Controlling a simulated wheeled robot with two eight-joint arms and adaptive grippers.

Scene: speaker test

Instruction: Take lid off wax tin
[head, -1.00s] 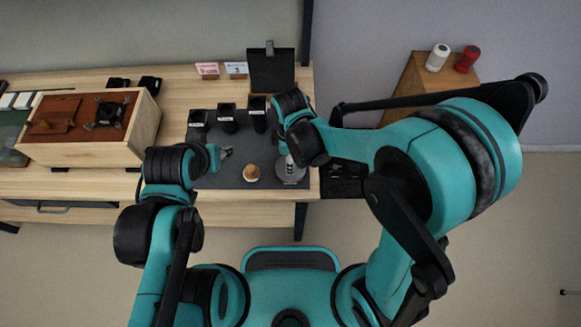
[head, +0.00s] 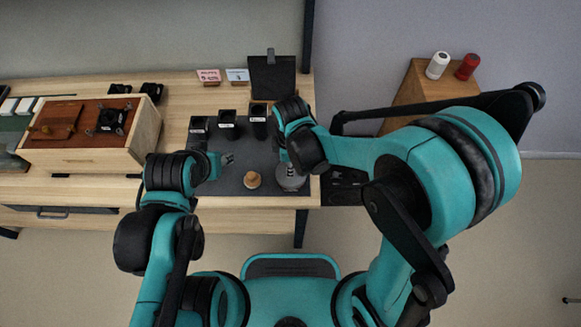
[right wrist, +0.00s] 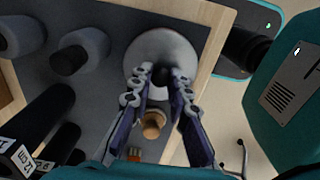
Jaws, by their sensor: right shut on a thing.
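A round silver-grey tin (head: 291,182) is at the right front of the dark mat. It also shows as a pale disc in the right wrist view (right wrist: 150,47). My right gripper (right wrist: 161,76) is above it, shut on a small dark knob at its middle. I cannot tell whether the lid sits on the tin or is lifted. My left gripper (head: 228,160) hangs over the left part of the mat, apart from the tin. It is too small to tell whether its fingers are open.
A small wooden-topped piece (head: 252,180) stands left of the tin. Several black labelled cups (head: 227,125) line the mat (head: 228,180) behind. A wooden box (head: 80,155) is at the left. The table's front and right edges are near the tin.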

